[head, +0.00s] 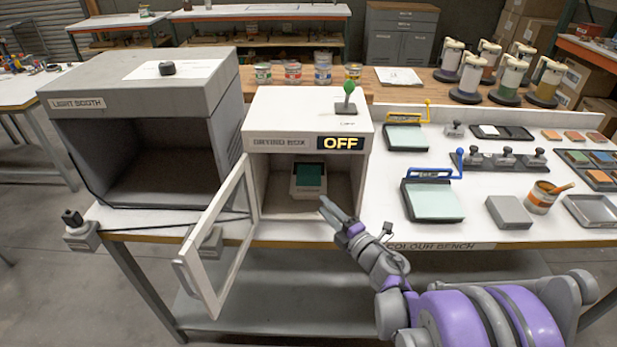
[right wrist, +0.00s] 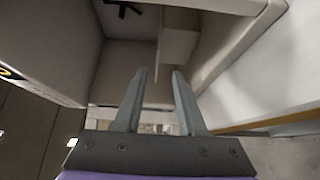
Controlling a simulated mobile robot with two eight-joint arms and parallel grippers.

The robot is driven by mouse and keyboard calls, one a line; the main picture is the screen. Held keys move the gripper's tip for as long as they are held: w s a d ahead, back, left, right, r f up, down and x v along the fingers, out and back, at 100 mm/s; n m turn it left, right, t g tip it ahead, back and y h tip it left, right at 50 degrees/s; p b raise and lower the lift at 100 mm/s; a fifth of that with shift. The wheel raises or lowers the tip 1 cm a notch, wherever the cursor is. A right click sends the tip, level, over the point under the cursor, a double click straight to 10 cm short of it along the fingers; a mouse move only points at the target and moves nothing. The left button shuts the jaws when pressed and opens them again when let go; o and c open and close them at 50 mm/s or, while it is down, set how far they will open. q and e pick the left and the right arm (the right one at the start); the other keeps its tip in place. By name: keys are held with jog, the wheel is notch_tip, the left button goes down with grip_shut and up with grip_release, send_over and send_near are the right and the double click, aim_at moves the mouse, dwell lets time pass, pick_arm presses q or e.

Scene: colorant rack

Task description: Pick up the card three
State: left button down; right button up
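A card with a dark green patch (head: 309,176) stands on a small pale holder inside the drying box (head: 270,114). I cannot read a number on it. A white card (head: 399,76) with a small dark mark lies flat on the wooden bench behind; the mark is too small to read surely. My right gripper (head: 329,208) is at the front right of the drying box opening, apart from the green card. In the right wrist view my right gripper (right wrist: 159,76) has its fingers apart with nothing between them, facing the box interior. My left gripper is out of view.
The drying box's glazed door (head: 219,240) hangs open to the left, and its sign (head: 341,143) reads OFF. A light booth (head: 150,85) stands left. Coating blocks, blue and yellow frames, a paint pot (head: 541,198) and trays fill the bench at right.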

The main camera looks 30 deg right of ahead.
aim_at(312, 191)
jog(key=w, duration=0.3)
jog(key=w+p, duration=0.1)
jog(key=w, duration=0.3)
jog(key=shift+w+a+r, duration=0.15)
jog(key=shift+w, duration=0.1)
jog(key=shift+s, duration=0.1)
jog(key=shift+c, duration=0.3)
grip_shut()
